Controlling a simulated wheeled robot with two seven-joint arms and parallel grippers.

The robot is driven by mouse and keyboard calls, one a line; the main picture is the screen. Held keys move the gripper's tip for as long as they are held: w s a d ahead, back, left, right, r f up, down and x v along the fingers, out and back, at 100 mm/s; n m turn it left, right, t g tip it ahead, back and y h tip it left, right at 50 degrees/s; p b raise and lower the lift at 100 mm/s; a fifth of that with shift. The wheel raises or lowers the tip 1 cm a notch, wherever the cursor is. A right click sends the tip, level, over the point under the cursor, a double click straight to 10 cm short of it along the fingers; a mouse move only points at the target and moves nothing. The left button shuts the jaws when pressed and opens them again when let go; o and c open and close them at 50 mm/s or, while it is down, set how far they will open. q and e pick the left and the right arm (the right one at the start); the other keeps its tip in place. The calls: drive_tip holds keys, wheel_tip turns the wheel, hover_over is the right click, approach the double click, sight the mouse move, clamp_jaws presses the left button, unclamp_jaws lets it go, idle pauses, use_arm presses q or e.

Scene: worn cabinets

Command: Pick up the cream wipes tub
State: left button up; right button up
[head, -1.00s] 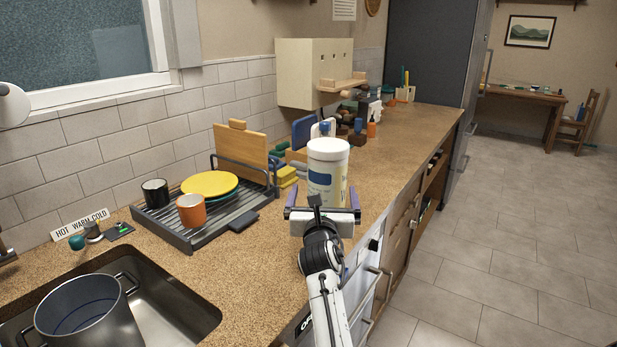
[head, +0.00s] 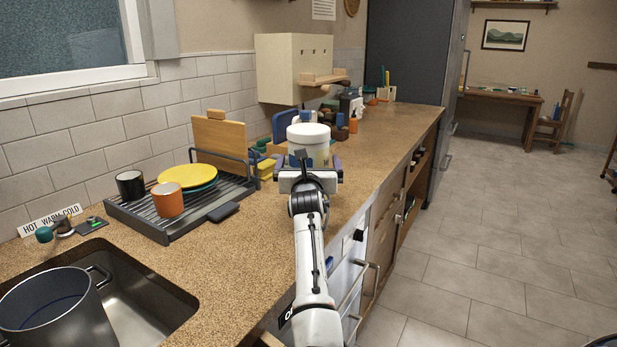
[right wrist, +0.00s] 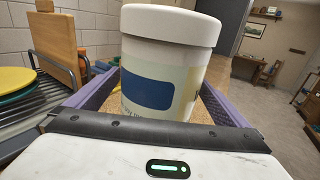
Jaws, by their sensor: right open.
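The cream wipes tub (head: 308,146) stands upright on the speckled counter, with a white lid and a blue label patch. In the right wrist view the tub (right wrist: 160,75) fills the middle, close in front of the palm. My right gripper (head: 308,172) is open, with one purple finger on each side of the tub. In the right wrist view the right gripper's fingers (right wrist: 160,90) flank the tub; whether they touch it I cannot tell. The tub's lower part is hidden by the gripper in the head view. My left gripper is not in view.
A dish rack (head: 165,222) with cups, plates and a cutting board is left of the tub. A sink with a grey pot (head: 55,312) is at the near left. Bottles and blocks (head: 340,120) crowd the counter behind the tub.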

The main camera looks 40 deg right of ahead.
drive_tip(key=c, duration=1.5)
drive_tip(key=shift+r, duration=0.3)
